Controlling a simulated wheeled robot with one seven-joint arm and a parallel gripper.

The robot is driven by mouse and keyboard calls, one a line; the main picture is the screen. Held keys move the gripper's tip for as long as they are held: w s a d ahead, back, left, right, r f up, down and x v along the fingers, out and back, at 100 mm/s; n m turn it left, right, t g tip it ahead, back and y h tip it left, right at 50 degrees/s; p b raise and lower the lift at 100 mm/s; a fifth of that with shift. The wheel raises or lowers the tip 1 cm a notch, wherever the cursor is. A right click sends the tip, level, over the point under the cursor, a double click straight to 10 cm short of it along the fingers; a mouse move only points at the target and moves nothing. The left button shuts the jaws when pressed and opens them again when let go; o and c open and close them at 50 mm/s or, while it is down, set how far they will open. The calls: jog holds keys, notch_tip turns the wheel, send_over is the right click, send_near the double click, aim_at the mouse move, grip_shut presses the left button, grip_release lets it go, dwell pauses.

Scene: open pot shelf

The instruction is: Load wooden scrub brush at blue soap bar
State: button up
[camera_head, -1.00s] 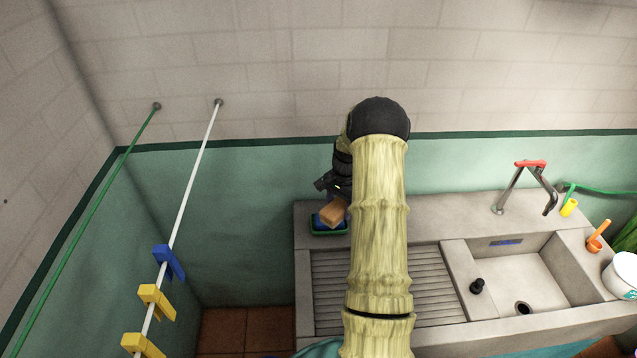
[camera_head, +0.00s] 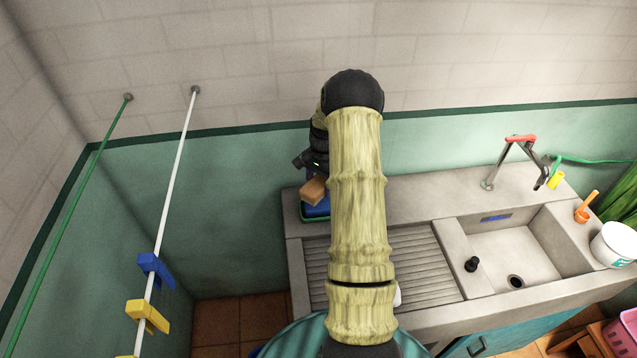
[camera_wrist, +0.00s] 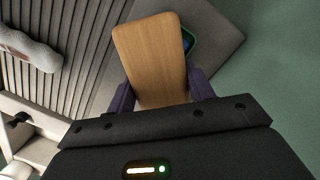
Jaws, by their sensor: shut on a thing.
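The wooden scrub brush (camera_head: 314,189) is a tan wooden block held by my gripper (camera_head: 311,181) above the left back corner of the sink counter. In the wrist view, the brush (camera_wrist: 155,55) fills the space between the two dark fingers of my gripper (camera_wrist: 160,92), which is shut on it. The blue soap bar (camera_head: 318,208) sits in a green tray (camera_head: 306,219) just below the brush. In the wrist view, only a sliver of the blue soap (camera_wrist: 187,42) shows behind the brush's right edge. My arm hides part of the tray.
A ribbed drainboard (camera_head: 420,262) lies right of the tray, then a sink basin (camera_head: 520,260) with a faucet (camera_head: 515,160). A white bucket (camera_head: 614,245) stands at the right. Lines with blue (camera_head: 154,270) and yellow clips (camera_head: 147,313) hang at left.

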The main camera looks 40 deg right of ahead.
jog(key=b, duration=0.3)
send_over(319, 204)
jog(key=f, duration=0.4)
jog(key=shift+w+f, duration=0.15)
jog(key=shift+w, duration=0.05)
jog(key=shift+s+d+f, duration=0.1)
jog(key=shift+s+f, duration=0.15)
jog(key=shift+f, duration=0.1)
jog(key=shift+w, duration=0.15)
jog(key=shift+f, duration=0.6)
dwell(1.4)
jog(key=shift+r+p, duration=2.15)
jog(key=shift+r, duration=1.45)
